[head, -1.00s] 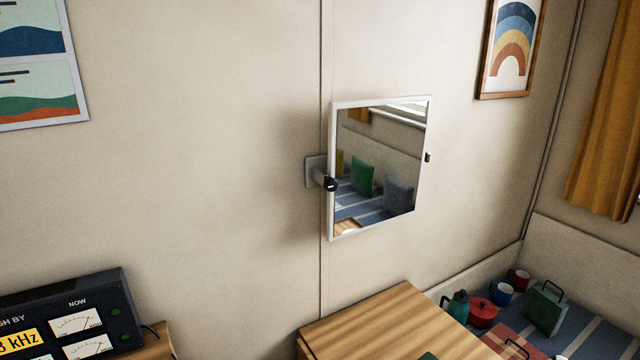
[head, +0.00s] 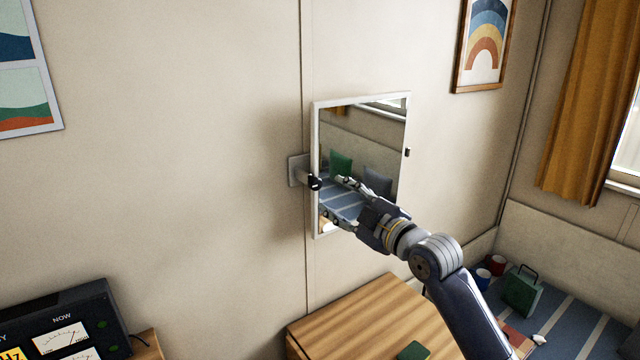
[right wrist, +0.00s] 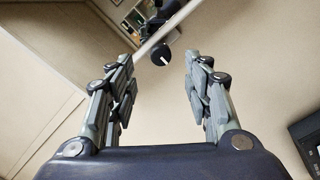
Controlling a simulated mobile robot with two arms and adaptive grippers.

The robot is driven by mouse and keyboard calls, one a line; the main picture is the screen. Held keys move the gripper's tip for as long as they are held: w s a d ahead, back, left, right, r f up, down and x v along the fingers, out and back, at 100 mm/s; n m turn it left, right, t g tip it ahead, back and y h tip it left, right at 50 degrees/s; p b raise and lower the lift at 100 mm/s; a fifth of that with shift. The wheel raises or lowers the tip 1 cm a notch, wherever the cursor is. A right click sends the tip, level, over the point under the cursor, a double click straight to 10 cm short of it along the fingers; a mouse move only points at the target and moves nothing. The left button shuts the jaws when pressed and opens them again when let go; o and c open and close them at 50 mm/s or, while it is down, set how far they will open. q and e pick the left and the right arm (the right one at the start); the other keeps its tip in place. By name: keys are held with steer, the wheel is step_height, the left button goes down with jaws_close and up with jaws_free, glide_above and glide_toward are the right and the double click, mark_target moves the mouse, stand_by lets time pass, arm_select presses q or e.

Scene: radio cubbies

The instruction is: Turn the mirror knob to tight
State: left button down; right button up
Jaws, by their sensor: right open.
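The square mirror (head: 362,135) in a white frame hangs on the wall by a bracket (head: 297,171). The small dark mirror knob (head: 314,181) sits at the mirror's left edge, by the bracket. In the right wrist view the round black knob (right wrist: 161,54) shows a white pointer mark, ahead of the fingertips and roughly between them. My right gripper (head: 333,199) is open and empty in front of the mirror, its fingers pointing left toward the knob, apart from it. I see no tight marking. My left gripper is out of view.
A wooden table (head: 350,315) stands below the mirror with a green item (head: 413,351) at its front. A radio (head: 65,325) with dials is at lower left. A cushioned bench (head: 575,325) with mugs and a green box (head: 522,291) is at right. The wall left of the knob is clear.

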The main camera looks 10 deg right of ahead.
mark_target(318, 185)
steer(key=p+x, duration=0.2)
steer(key=x, duration=0.6)
steer(key=shift+s, duration=0.1)
steer(key=shift+c, duration=0.2)
steer(key=c, duration=1)
